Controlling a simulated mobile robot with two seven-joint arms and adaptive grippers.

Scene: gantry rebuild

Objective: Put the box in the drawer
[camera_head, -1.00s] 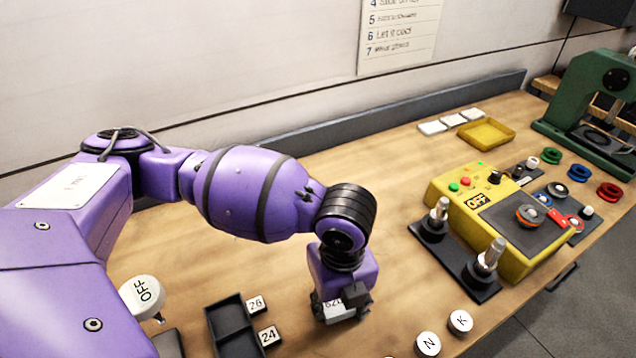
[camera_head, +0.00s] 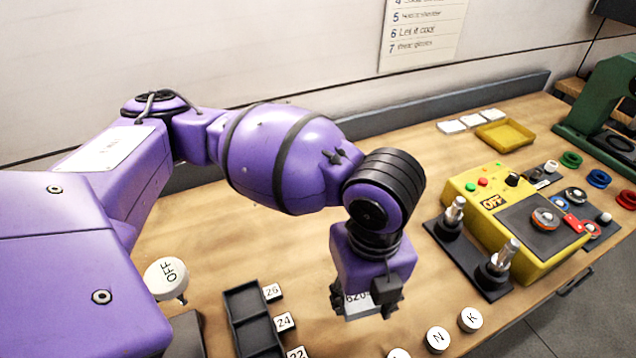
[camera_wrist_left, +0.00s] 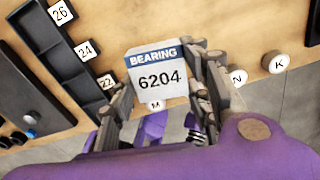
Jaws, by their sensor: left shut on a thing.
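The box is a small white carton with a blue band (camera_wrist_left: 158,72) reading "BEARING 6204" in the left wrist view. In the head view the box (camera_head: 358,306) shows partly, below my purple left wrist. My left gripper (camera_head: 363,301) is shut on the box, with a finger at each side. It holds the box above the wooden bench, between the dark tray and the white knobs. A dark handle (camera_head: 572,287) shows at the bench's front edge, below the yellow machine; I cannot tell whether it belongs to the drawer. No open drawer shows. My right gripper is not in view.
A dark tray (camera_head: 228,294) with numbered tags stands left of the box. White knobs N (camera_head: 437,339) and K (camera_head: 471,320) lie to its right. A yellow machine (camera_head: 468,187) and dark stands with metal posts (camera_head: 508,252) are further right. Bare bench lies behind.

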